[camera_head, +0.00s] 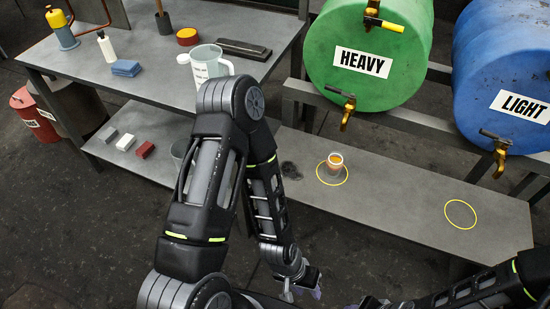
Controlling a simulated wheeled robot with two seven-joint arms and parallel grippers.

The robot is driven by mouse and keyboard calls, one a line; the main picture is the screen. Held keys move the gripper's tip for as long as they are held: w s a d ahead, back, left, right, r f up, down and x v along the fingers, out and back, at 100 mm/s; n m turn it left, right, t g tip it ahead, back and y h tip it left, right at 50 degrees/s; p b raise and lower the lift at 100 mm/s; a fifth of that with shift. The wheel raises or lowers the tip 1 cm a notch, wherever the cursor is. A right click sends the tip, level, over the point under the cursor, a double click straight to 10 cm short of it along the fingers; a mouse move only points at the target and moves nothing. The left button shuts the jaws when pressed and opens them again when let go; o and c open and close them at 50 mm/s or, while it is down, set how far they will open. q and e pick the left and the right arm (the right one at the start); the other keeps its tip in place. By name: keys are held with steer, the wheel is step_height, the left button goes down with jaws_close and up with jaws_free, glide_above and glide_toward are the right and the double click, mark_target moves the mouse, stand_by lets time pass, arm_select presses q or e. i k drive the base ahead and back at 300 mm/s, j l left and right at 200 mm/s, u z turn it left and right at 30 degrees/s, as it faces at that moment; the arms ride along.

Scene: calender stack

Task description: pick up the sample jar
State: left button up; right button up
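The sample jar (335,162) is a small clear jar with orange-amber contents. It stands upright on the low grey bench inside a yellow ring (346,176), below the tap of the green HEAVY drum. My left gripper (304,289) is at the bottom centre, nearer to me than the jar and well apart from it. Its fingers look spread with nothing between them. My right arm comes in from the lower right. Its gripper (372,303) is cut by the bottom edge, so its fingers do not show clearly.
The green drum (368,50) and blue LIGHT drum (505,75) have brass taps overhanging the low bench (400,200). An empty yellow ring (460,214) lies at right. A dark stain (290,170) is left of the jar. A clear jug (207,62) stands on the upper table.

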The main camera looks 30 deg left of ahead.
mark_target(335, 163)
steer(key=u, duration=0.5)
steer(key=j+z, duration=0.25)
steer(key=z, duration=0.15)
steer(key=j+z, duration=0.45)
steer(key=z, duration=0.3)
steer(key=k+j+z, duration=0.1)
steer(key=z, duration=0.25)
steer(key=i+j, duration=0.15)
steer(key=i, duration=0.35)
